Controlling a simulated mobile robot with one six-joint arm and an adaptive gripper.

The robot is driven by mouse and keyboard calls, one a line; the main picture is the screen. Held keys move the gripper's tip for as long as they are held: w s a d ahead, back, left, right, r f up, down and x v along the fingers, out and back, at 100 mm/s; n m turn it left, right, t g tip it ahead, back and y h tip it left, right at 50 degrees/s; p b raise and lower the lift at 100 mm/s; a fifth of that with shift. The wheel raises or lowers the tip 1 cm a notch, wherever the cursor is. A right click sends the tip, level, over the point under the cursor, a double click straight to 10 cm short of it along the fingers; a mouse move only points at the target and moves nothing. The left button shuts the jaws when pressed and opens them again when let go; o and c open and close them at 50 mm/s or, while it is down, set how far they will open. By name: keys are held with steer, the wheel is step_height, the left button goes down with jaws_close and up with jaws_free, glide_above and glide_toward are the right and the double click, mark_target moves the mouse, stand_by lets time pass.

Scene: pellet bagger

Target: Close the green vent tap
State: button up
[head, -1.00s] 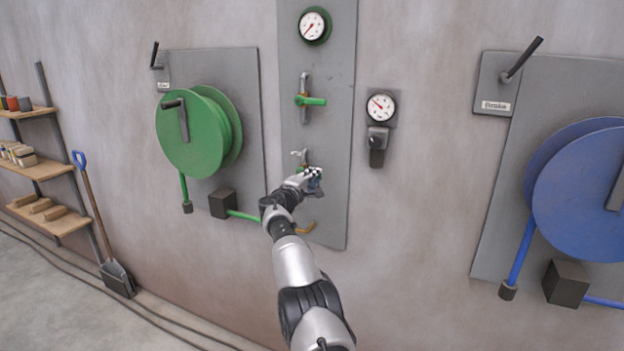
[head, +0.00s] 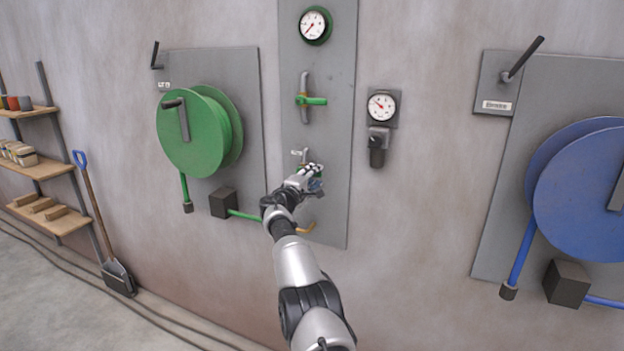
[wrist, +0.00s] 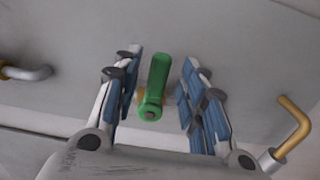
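A green tap lever (wrist: 155,85) stands between the fingers of my gripper (wrist: 161,75) in the wrist view. The fingers have blue pads and are open, with a gap on both sides of the lever. In the head view my gripper (head: 314,178) is at the lower tap (head: 298,155) on the grey centre panel, and hides most of it. Higher on the same panel is another tap with a green handle (head: 313,101), pointing right. I see no label telling which is the vent tap.
A bent brass pipe (wrist: 294,128) is right of my fingers in the wrist view. A pressure gauge (head: 313,26) tops the panel; another gauge (head: 381,106) is to its right. A green wheel (head: 190,133) is left, a blue wheel (head: 580,195) right.

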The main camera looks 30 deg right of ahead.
steer(key=shift+a, duration=0.1)
steer(key=v, duration=0.7)
steer(key=shift+s, duration=0.15)
stand_by(0.3)
steer(key=shift+a, duration=0.1)
stand_by(0.3)
steer(key=s+a+r+m+g+y, duration=0.2)
steer(key=s+r, duration=0.1)
steer(key=s, duration=0.6)
steer(key=s+a+r+m+g+y, duration=0.1)
steer(key=s+a+r+m+g, duration=0.1)
steer(key=s, duration=0.7)
steer(key=s+a+r+m+g+y, duration=0.2)
steer(key=s+r, duration=0.1)
steer(key=s, duration=0.6)
steer(key=s+a+f+y, duration=0.3)
steer(key=s+a, duration=0.3)
steer(key=s, duration=0.4)
steer(key=s+a+f+m+y, duration=0.1)
steer(key=s+a+f+y, duration=0.2)
steer(key=s+a, duration=0.4)
steer(key=s+a+f+y, duration=0.3)
steer(key=s+a+f, duration=0.2)
steer(key=s, duration=0.7)
steer(key=shift+s+a, duration=0.35)
steer(key=shift+a, duration=0.75)
